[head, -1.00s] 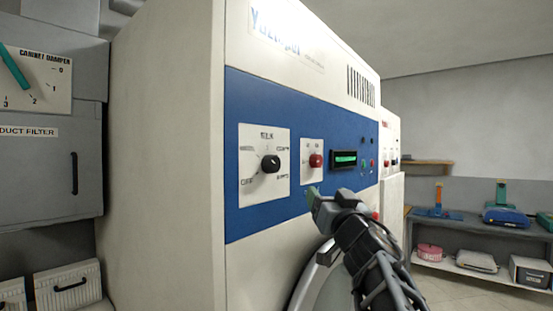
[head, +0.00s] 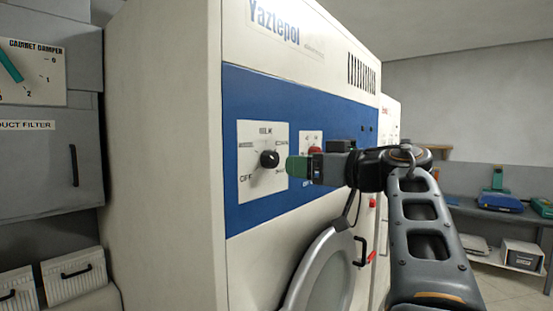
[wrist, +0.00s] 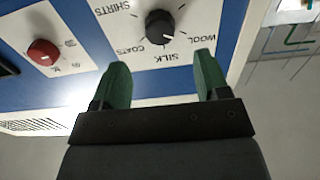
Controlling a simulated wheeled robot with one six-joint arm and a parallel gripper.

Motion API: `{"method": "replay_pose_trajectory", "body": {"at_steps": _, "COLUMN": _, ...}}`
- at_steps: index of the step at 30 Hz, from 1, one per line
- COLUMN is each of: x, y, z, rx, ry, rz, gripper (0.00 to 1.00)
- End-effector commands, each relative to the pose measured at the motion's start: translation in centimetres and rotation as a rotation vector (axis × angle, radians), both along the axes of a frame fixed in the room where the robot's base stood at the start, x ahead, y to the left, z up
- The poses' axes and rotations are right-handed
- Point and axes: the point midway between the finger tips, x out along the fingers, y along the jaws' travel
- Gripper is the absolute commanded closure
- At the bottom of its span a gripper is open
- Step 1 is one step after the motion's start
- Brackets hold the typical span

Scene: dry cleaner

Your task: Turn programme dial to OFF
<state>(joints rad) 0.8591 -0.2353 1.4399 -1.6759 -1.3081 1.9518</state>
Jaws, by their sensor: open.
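The programme dial is a black knob (head: 269,159) on a white plate (head: 262,185) on the machine's blue panel. In the head view, OFF is printed at the plate's lower left. The wrist view shows the black knob (wrist: 159,26) upside down, with SHIRTS, COATS, SILK and WOOL around it. My gripper (head: 292,168) is just right of the knob in the head view. In the wrist view its green fingers (wrist: 160,82) are spread apart and empty, with the knob beyond the gap between their tips, apart from them.
A red knob (head: 314,149) on a smaller plate is partly behind my gripper; it also shows in the wrist view (wrist: 43,52). A round door (head: 325,270) is below the panel. A grey cabinet (head: 50,165) stands at left, shelves (head: 500,240) at right.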

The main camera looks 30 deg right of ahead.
Motion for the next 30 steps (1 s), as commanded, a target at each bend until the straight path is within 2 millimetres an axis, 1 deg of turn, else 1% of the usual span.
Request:
{"method": "replay_pose_trajectory", "body": {"at_steps": 1, "x": 1.0, "y": 0.6, "z": 0.1, "rx": 0.002, "ry": 0.001, "rz": 0.007, "gripper": 0.32}}
{"method": "replay_pose_trajectory", "body": {"at_steps": 6, "x": 3.7, "y": 1.7, "z": 0.1, "rx": 0.001, "ry": 0.0, "rz": 0.004, "gripper": 0.32}}
{"method": "replay_pose_trajectory", "body": {"at_steps": 12, "x": 6.0, "y": 2.7, "z": 0.1, "rx": 0.0, "ry": -0.001, "rz": 0.003, "gripper": 0.32}}
{"method": "replay_pose_trajectory", "body": {"at_steps": 18, "x": 7.0, "y": 3.1, "z": 0.0, "rx": 0.0, "ry": -0.001, "rz": 0.0, "gripper": 0.32}}
{"method": "replay_pose_trajectory", "body": {"at_steps": 28, "x": 7.1, "y": 3.2, "z": 0.0, "rx": 0.0, "ry": -0.001, "rz": -0.002, "gripper": 0.32}}
{"method": "replay_pose_trajectory", "body": {"at_steps": 30, "x": 7.1, "y": 3.2, "z": 0.0, "rx": 0.0, "ry": -0.001, "rz": -0.002, "gripper": 0.38}}
